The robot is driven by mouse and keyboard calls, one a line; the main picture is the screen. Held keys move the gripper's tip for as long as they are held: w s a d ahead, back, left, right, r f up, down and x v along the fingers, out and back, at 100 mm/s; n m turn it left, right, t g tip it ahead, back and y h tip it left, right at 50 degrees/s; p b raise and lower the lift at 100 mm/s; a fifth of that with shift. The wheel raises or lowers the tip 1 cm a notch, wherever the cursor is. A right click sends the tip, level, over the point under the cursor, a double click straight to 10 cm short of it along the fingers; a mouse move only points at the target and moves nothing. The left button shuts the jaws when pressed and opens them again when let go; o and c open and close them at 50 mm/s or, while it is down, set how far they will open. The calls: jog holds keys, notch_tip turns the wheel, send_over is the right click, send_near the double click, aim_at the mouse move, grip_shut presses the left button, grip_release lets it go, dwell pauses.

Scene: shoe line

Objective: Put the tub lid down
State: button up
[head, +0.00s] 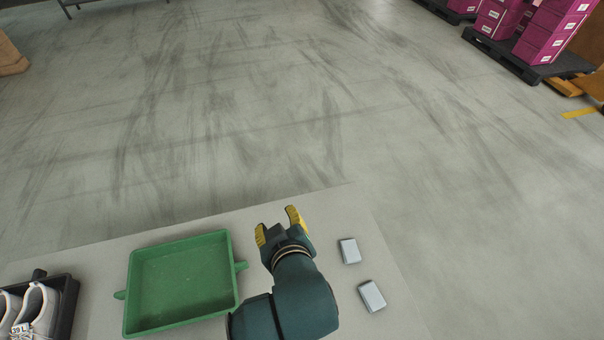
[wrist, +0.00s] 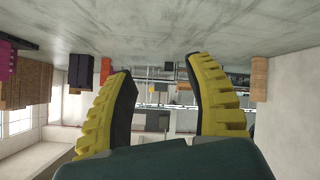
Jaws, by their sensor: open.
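My gripper (head: 277,225) is above the far part of the pale table, to the right of a shallow green tub (head: 182,283). Its yellow ridged fingers are apart, and nothing shows between them. In the wrist view the gripper (wrist: 160,66) also shows open and empty, with the room beyond it. The green tub is empty inside and has small handles on its left and right sides. No separate lid can be made out in either view.
Two small grey blocks, a far one (head: 349,251) and a near one (head: 371,296), lie right of my arm. A dark tray (head: 70,300) with white shoes is at the left. Magenta boxes (head: 545,35) stand on a pallet across the open floor.

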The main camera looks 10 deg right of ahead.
jog(key=s+d+r+m+t, duration=0.2)
jog(key=r+t, duration=0.2)
jog(key=r, duration=0.7)
jog(key=s+d+r+m+t+h, duration=0.1)
jog(key=s+r+t, duration=0.2)
jog(key=r, duration=0.7)
jog(key=s+d+r+m+t, duration=0.2)
jog(key=r+t, duration=0.2)
jog(key=r, duration=0.7)
notch_tip(320, 180, up, 35)
jog(key=p, duration=3.6)
notch_tip(320, 180, down, 58)
jog(key=b, duration=5.8)
jog(key=shift+a+f+b, duration=0.2)
jog(key=shift+a+b, duration=0.05)
jog(key=shift+b, duration=0.1)
